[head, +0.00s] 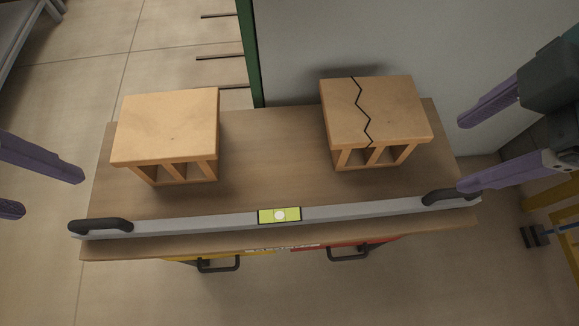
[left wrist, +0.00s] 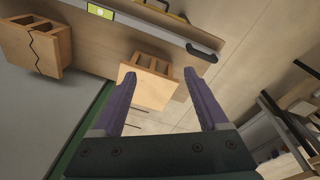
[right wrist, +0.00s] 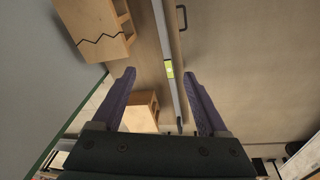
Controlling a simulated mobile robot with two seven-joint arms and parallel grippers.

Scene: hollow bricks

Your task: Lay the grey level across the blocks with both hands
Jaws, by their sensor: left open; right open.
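The grey level (head: 200,224) lies along the front edge of the wooden table, with a black handle at each end and a yellow-green vial in the middle. Two hollow orange-tan blocks stand behind it: the left block (head: 165,128) is plain, the right block (head: 380,108) has a black zigzag crack line. My left gripper (head: 45,190) is open and empty, left of the table and of the level's left handle. My right gripper (head: 462,155) is open and empty, by the table's right side; its lower finger overlaps the level's right handle in the head view. Contact cannot be told.
The wooden table (head: 270,150) is clear between the blocks. Yellow and red drawer fronts with black handles (head: 218,264) sit under its front edge. A grey panel with a green edge (head: 249,50) stands behind. A yellow frame (head: 555,205) is at the right.

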